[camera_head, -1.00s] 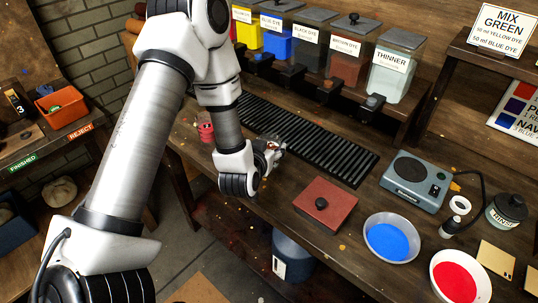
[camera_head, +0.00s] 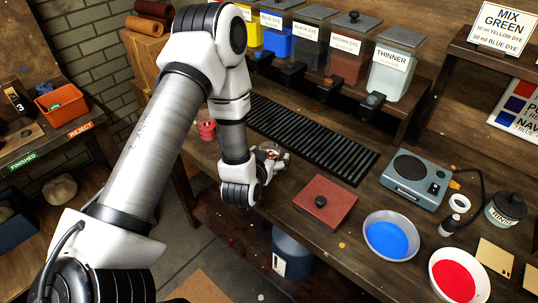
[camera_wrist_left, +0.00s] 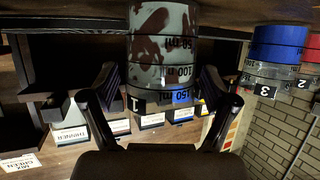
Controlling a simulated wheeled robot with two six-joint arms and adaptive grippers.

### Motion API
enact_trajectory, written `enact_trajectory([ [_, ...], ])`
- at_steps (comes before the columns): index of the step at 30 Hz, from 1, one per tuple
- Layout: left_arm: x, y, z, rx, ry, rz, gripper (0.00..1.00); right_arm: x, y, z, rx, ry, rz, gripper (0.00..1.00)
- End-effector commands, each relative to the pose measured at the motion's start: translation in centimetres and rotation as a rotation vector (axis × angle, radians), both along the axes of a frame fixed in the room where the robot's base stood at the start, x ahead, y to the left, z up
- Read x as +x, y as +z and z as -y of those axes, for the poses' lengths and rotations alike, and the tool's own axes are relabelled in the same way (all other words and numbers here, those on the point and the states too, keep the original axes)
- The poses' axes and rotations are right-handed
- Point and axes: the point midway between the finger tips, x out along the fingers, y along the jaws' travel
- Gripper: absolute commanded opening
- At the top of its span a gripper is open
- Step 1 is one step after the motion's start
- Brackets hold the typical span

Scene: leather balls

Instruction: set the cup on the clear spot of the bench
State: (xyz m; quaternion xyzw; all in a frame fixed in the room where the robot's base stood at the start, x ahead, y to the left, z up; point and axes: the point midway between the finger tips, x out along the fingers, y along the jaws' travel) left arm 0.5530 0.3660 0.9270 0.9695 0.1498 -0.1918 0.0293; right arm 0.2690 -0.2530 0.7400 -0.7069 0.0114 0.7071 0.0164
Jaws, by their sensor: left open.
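The cup (camera_wrist_left: 163,48) is clear and graduated with ml marks, with dark reddish stains and a black tag with a 1. The wrist view is upside down. The cup is between the two open fingers of my left gripper (camera_wrist_left: 157,82), its base towards the bench surface; contact with the bench is hard to tell. In the head view my left gripper (camera_head: 274,160) is low over the near edge of the wooden bench (camera_head: 285,190), left of the red lidded box. The cup (camera_head: 269,152) shows there only in small part. My right gripper is out of view.
A black ribbed rack (camera_head: 310,140) lies behind the gripper. Dye tanks (camera_head: 345,60) line the back.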

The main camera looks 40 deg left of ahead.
Motion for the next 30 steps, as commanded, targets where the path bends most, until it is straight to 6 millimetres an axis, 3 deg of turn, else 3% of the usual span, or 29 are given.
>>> enact_trajectory([
  [5,-0.2,0.4,0.1,0.0,0.0,-0.001,0.86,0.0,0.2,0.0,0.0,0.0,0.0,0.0],
  [11,-3.8,1.5,1.3,-0.002,-0.002,-0.003,0.86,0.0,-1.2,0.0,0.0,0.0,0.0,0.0],
  [14,-6.6,4.2,2.1,0.001,-0.003,-0.011,0.86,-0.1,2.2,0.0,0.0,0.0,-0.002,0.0],
  [18,-8.2,5.0,2.6,0.003,-0.001,-0.008,0.86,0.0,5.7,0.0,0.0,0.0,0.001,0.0],
  [22,-9.6,5.3,3.1,0.001,-0.001,-0.006,0.86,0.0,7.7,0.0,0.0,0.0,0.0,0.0],
  [27,-10.6,4.8,3.5,-0.004,-0.004,-0.016,0.86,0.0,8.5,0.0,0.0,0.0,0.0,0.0],
  [30,-11.7,1.8,4.5,-0.04,-0.03,-0.143,0.86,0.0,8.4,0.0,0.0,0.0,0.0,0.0],
])
